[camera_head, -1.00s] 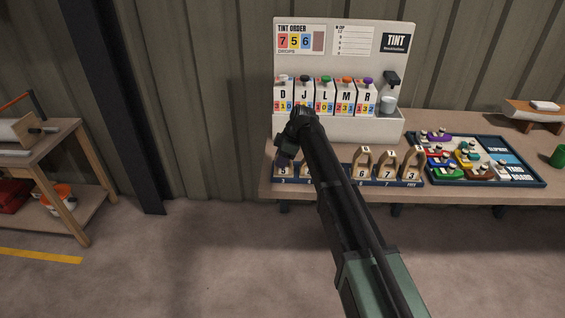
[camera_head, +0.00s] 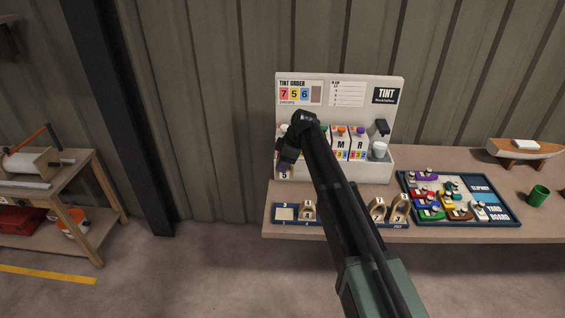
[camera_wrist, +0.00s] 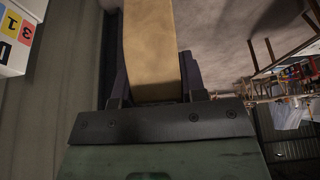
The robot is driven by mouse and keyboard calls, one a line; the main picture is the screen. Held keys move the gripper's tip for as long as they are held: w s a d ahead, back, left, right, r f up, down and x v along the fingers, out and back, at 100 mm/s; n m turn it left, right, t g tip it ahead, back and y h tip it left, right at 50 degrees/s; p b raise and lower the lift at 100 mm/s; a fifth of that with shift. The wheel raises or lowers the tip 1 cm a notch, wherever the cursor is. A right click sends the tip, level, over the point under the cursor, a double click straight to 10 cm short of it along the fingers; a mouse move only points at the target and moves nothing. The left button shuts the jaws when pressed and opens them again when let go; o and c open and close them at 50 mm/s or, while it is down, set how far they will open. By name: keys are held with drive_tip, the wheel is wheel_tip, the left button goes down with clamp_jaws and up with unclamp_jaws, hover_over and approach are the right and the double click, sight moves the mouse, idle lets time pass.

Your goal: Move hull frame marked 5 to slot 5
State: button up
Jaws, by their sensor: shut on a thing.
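The wooden hull frame marked 5 (camera_head: 284,174) hangs from my gripper (camera_head: 287,163), raised above the left end of the slot rack. In the wrist view its pale wood (camera_wrist: 152,45) fills the space between my shut jaws (camera_wrist: 155,85). The blue slot rack (camera_head: 284,222) lies along the bench front. Its leftmost place is bare. A frame that looks marked 4 (camera_head: 308,210) stands beside it. The frame marked 7 (camera_head: 378,208) and the frame marked 3 (camera_head: 400,207) stand at the right end. My arm hides the rack's middle; I cannot make out slot 5.
The tint dispenser (camera_head: 345,92) with several cartons stands behind the rack. The yard board (camera_head: 500,218) with small boats lies to the right, near a green cup (camera_head: 539,195) and a boat model (camera_head: 525,150). Another workbench (camera_head: 75,180) and a dark post stand left.

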sight(282, 174)
drive_tip(key=shift+f+b, duration=2.85)
drive_tip(key=shift+b, duration=0.05)
drive_tip(key=shift+r, duration=0.2)
drive_tip(key=shift+d, duration=0.1)
drive_tip(key=d, duration=1.8)
drive_tip(key=shift+w+f, duration=0.15)
wheel_tip(282, 174, down, 12)
drive_tip(key=b, duration=1.1)
drive_tip(key=shift+r, duration=0.2)
drive_tip(key=shift+b, duration=0.3)
